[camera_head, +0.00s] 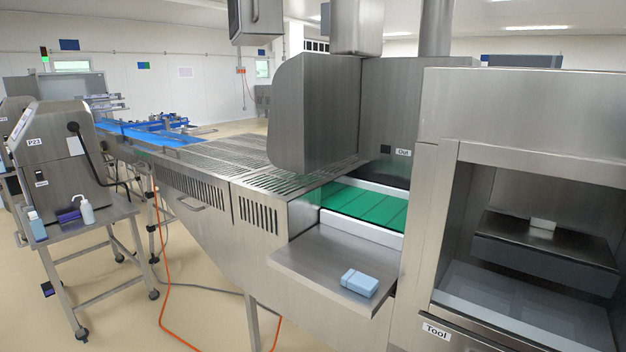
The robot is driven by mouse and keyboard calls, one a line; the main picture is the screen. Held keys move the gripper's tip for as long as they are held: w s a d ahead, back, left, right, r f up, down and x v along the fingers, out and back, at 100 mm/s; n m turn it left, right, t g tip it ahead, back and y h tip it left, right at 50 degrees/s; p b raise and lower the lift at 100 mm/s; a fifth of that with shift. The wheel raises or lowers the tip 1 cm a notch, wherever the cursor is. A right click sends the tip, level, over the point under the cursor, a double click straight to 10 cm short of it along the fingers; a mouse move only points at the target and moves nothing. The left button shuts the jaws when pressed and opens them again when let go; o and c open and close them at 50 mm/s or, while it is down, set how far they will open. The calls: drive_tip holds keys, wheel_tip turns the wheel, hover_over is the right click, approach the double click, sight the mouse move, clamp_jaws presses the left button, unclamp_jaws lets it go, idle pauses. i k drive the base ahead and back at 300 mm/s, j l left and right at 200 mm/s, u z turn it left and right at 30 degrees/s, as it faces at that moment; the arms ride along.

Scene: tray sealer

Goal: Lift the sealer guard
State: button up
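The steel tray sealer (436,190) fills the right side, with a "Tool" label low on its front. Its front has an open bay; inside, a dark block (540,250) with a small white piece on top sits above a pale grey floor. A broad steel panel (540,110) spans above the bay. A rounded steel cover (316,115) stands over the conveyor to the left, beside the "Out" label. I cannot tell for certain which part is the guard. My gripper is not in view.
A green belt (365,205) runs into the machine. A steel shelf (325,265) juts out in front, with a light blue box (359,283) on it. A side table (85,222) with bottles stands at left. An orange cable (165,290) crosses the floor.

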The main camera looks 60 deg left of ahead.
sight(173, 158)
drive_tip(key=u, duration=2.95)
